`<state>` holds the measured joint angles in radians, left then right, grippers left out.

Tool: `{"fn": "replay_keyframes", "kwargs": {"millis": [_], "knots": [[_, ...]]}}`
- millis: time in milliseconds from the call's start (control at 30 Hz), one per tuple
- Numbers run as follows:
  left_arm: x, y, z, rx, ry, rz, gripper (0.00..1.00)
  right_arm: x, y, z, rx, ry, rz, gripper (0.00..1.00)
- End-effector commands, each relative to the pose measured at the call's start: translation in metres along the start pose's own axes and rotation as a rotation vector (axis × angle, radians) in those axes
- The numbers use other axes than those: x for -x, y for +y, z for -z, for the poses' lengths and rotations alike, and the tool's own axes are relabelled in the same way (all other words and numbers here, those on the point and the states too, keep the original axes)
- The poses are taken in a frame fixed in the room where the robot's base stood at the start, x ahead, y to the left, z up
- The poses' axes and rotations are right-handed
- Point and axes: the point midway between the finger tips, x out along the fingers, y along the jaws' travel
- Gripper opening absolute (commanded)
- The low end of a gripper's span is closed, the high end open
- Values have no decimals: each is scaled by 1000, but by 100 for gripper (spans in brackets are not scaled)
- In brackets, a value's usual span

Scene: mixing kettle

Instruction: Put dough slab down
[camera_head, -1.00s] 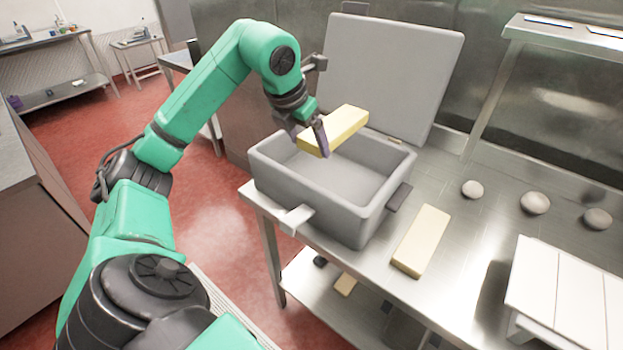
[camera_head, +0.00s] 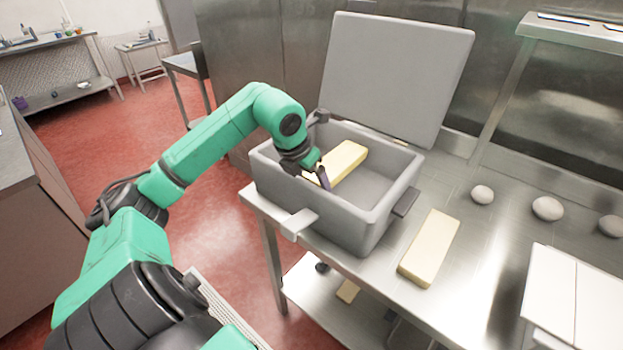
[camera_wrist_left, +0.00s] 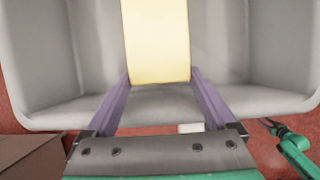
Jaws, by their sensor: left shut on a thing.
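A pale yellow dough slab (camera_head: 347,160) is inside the open grey bin (camera_head: 374,232), towards its back left. My left gripper (camera_head: 316,178) reaches down into the bin and is shut on the near end of this slab. In the left wrist view the slab (camera_wrist_left: 157,40) lies between the two purple fingers, with the bin's walls around it. I cannot tell whether the slab touches the bin floor. A second slab (camera_head: 430,247) lies on the steel table, to the right of the bin. My right gripper is not in view.
The bin's grey lid (camera_head: 395,75) stands open behind it. Several round dough balls (camera_head: 547,208) lie on the table at the right. A white box (camera_head: 575,300) stands at the front right. The right part of the bin floor is free.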

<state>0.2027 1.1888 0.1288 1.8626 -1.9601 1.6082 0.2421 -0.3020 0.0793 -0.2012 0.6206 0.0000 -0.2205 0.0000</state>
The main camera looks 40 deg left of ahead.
Motion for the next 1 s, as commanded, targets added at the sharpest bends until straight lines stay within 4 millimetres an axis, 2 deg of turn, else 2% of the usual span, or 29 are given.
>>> {"fn": "replay_keyframes", "kwargs": {"millis": [300, 333, 367, 633, 733, 800, 867, 1000], "knots": [[-5, 0, 1, 1, -4, -1, 0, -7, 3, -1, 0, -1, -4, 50], [-6, 0, 2, 1, 1, -1, 93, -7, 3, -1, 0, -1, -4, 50], [-6, 0, 2, 1, 1, -1, 100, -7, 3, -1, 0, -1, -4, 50], [-5, 0, 2, 0, 2, 0, 100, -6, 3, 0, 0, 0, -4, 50], [3, 0, -1, 0, 2, 1, 100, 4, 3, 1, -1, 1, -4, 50], [15, -1, -6, 1, 2, 2, 100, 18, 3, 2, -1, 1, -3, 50], [20, 1, -3, -1, -4, -5, 100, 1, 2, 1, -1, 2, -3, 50], [63, 1, -2, -1, -5, -7, 100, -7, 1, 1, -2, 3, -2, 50]]}}
